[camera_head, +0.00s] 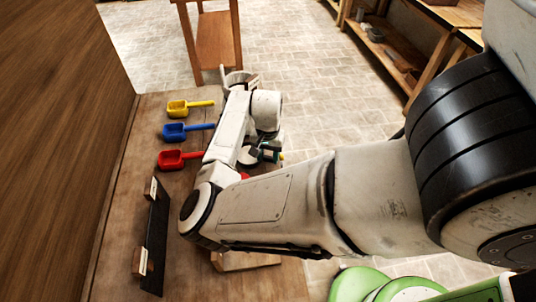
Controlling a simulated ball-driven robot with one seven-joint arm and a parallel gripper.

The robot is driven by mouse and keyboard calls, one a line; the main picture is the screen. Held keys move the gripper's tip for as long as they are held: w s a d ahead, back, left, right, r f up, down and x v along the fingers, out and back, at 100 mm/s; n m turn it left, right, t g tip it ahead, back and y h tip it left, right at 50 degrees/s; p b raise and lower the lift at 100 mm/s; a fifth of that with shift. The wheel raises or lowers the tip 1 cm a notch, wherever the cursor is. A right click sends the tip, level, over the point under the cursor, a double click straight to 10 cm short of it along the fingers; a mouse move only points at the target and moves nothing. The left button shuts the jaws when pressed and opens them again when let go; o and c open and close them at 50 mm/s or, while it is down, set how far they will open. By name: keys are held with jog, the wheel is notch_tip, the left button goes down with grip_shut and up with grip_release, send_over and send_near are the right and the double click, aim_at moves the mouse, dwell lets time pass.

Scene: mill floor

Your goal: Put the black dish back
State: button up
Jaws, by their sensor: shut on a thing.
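My gripper (268,152) is beyond my forearm, over the right side of the wooden bench. It is largely hidden by my own arm. It is shut on a small dark thing, mostly covered, and I cannot tell whether this is the black dish. I cannot make out a black dish for certain anywhere else. Bits of teal, yellow and red show around the gripper; what they belong to is unclear.
A yellow scoop (178,109), a blue scoop (174,132) and a red scoop (171,160) lie on the bench (125,215). A long black strip (157,235) with pale blocks lies nearer. A wooden wall (50,130) borders the left.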

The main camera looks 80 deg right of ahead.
jog(key=o, duration=1.3)
jog(key=shift+c, duration=0.2)
jog(key=shift+r, duration=0.1)
notch_tip(320, 180, up, 11)
jog(key=b, duration=0.1)
jog(key=shift+f, duration=0.2)
